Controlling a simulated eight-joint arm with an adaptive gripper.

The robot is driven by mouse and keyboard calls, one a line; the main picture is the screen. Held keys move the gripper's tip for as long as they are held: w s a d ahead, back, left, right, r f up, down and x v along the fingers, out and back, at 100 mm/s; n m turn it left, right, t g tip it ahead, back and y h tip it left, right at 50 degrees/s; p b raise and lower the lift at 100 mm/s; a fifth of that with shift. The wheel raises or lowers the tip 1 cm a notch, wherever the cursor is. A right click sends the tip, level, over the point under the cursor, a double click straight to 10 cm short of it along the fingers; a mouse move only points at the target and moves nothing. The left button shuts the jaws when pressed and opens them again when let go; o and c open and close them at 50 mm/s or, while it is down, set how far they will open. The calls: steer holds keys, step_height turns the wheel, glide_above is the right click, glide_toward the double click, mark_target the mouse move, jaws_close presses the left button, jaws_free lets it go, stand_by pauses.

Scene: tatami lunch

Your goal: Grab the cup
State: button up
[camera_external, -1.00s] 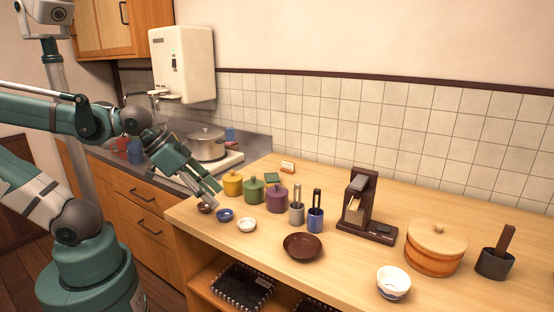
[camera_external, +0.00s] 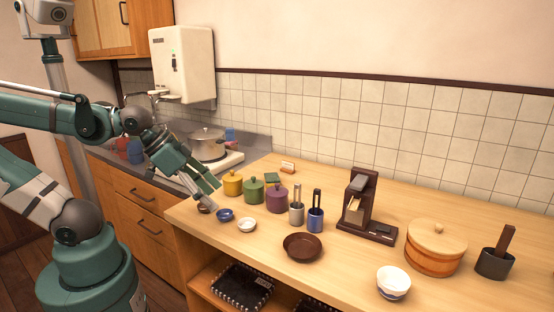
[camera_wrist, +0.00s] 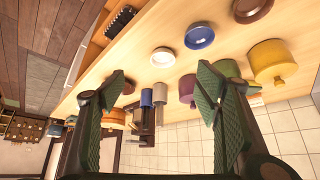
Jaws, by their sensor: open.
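Which vessel is the cup is not plain. A blue cup (camera_external: 315,219) and a grey cup (camera_external: 297,214), each with a handle-like piece standing in it, are upright side by side on the wooden counter. In the wrist view, the blue cup (camera_wrist: 146,98) and the grey cup (camera_wrist: 160,93) appear between the fingers, farther off. A white bowl-like cup (camera_external: 393,281) with a blue lower part stands at the front right. My gripper (camera_external: 214,192) is over the counter's left end, apart from these cups. The wrist view shows my gripper (camera_wrist: 162,76) open and empty.
Yellow (camera_external: 233,184), green (camera_external: 253,190) and purple (camera_external: 276,198) lidded pots stand near my gripper. Small blue (camera_external: 225,215) and white (camera_external: 246,225) dishes lie in front. A brown bowl (camera_external: 302,247) and a dark wooden stand (camera_external: 360,207) are farther right.

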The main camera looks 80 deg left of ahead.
steer(key=shift+r, duration=0.1)
steer(key=w+d+r+m+g+h+p, duration=0.1)
steer(key=w+d+r+m+p, duration=0.2)
steer(key=w, duration=0.4)
steer(key=w+d+r+m+g+p, duration=0.1)
steer(key=w+d+r+p, duration=0.15)
steer(key=w+d, duration=0.4)
steer(key=w+d+r+m+h+p, duration=0.1)
steer(key=w+d+r+m+p, duration=0.15)
steer(key=w, duration=0.55)
steer(key=w+d+f+m+g+p, duration=0.1)
steer(key=w+d+f+m+p, duration=0.1)
steer(key=w+d, duration=0.4)
steer(key=w+d+f+m+g+h+p, duration=0.1)
steer(key=w+d+f+m+p, duration=0.1)
steer(key=w+d+f+p, duration=0.2)
steer(key=w+d+f+m+g+h+p, duration=0.1)
steer(key=w+d+f+m+p, duration=0.1)
steer(key=w+d, duration=0.6)
steer(key=shift+w+d+f+m+p, duration=0.15)
steer(key=shift+w+f+m+p, duration=0.2)
steer(key=shift+f, duration=0.3)
steer(key=shift+w+d+f+m+p, duration=0.1)
steer(key=shift+w+d+f, duration=0.05)
steer(key=shift+w+f, duration=0.4)
steer(key=shift+w+d+f+m+g, duration=0.2)
steer(key=shift+d+f+m+g, duration=0.1)
steer(key=shift+d+f, duration=0.35)
steer(key=shift+a+f, duration=0.1)
steer(key=shift+f, duration=0.05)
